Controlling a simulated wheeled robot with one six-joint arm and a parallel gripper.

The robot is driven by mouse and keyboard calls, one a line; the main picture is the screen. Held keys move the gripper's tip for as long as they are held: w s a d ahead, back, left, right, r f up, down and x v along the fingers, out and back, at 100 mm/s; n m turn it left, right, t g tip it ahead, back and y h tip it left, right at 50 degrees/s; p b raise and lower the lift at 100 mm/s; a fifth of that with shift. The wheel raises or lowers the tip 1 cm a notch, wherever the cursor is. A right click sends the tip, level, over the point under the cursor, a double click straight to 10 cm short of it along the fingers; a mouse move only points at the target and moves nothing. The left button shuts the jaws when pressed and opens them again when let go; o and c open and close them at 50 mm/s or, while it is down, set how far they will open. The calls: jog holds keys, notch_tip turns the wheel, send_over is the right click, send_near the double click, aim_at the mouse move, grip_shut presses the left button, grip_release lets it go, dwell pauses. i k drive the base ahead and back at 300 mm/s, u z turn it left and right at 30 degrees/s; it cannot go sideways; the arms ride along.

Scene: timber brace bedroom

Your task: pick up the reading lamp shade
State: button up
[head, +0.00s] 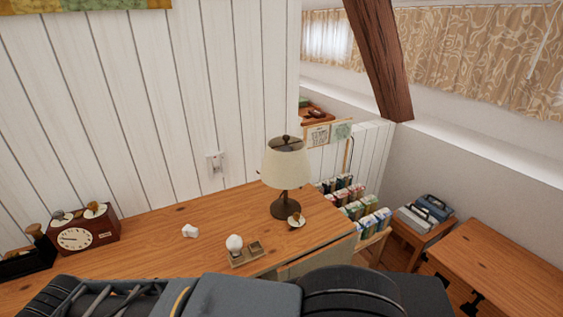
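The reading lamp shade (286,163) is cream and drum-shaped, a little wider at the bottom. It sits upright on a dark lamp base (285,207) near the right end of a wooden desk, with a dark finial at its top. My arm lies dark and blurred in bulk across the bottom edge of the head view, nearer than the lamp and apart from it. My gripper's fingers do not show, so I cannot see whether they are open or shut.
On the wooden desk (150,225) are a clock (78,237), a small white object (190,231), a wooden block with a white ball (240,250), and a small round item (296,220) by the lamp foot. Books (355,200) stand beyond. A white panelled wall (130,110) is behind; a timber brace (381,60) slants right.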

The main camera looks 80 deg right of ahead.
aim_at(282, 170)
jog(key=z, duration=2.8)
